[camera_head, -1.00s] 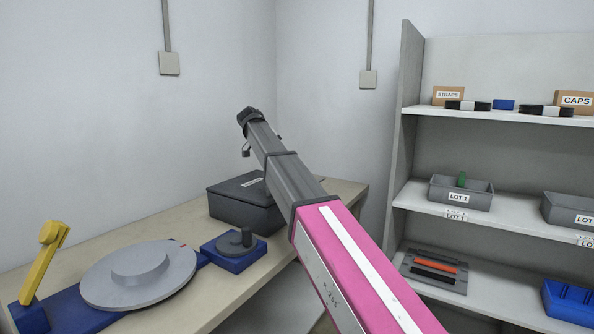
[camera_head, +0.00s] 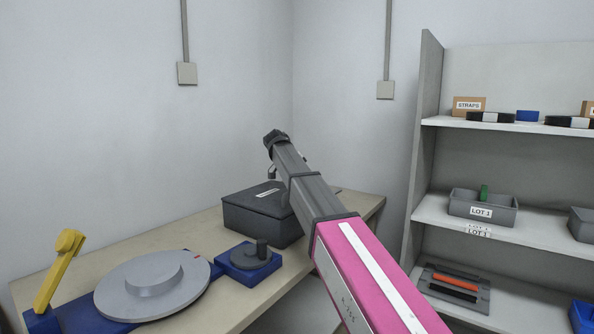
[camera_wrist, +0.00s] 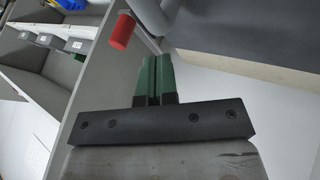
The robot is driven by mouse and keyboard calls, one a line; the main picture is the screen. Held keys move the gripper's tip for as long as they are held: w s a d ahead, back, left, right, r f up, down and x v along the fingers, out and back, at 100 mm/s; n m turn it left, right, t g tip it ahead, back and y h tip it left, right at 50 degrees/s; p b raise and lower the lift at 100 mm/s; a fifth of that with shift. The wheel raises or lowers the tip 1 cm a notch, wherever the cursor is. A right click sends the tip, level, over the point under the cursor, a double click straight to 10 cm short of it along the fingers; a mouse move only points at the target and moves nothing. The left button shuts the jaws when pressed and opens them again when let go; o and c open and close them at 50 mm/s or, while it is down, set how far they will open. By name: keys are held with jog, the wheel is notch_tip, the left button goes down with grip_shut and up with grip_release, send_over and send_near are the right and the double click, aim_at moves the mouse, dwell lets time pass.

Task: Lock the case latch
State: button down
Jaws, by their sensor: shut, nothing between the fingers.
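The case (camera_head: 262,216) is a dark grey box with a white label on its lid, standing at the far end of the bench. The lid looks shut. My arm reaches over it from the right and covers part of it. In the wrist view my gripper (camera_wrist: 153,58) has its green fingers together with nothing between them. A red-tipped grey lever (camera_wrist: 122,32) is just beyond and left of the fingertips; it may be the latch. I cannot tell whether the fingers touch it. A dark grey surface (camera_wrist: 250,28), probably the case, fills the upper right there.
The bench (camera_head: 215,295) also holds a grey turntable disc (camera_head: 135,297), a yellow lever (camera_head: 60,268) and a blue block with a dark knob (camera_head: 240,268). Shelves (camera_head: 520,240) with bins and boxes stand at the right.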

jog(key=x, duration=0.3)
jog(key=shift+d+f, duration=0.2)
jog(key=shift+f, duration=0.05)
jog(key=shift+s+d, duration=0.7)
jog(key=shift+d, duration=0.25)
jog(key=shift+s+d, duration=0.4)
jog(key=shift+d, duration=0.35)
jog(key=shift+s+d+n+t, duration=0.1)
jog(key=shift+s+n+t, duration=0.15)
jog(key=shift+n+t, duration=0.45)
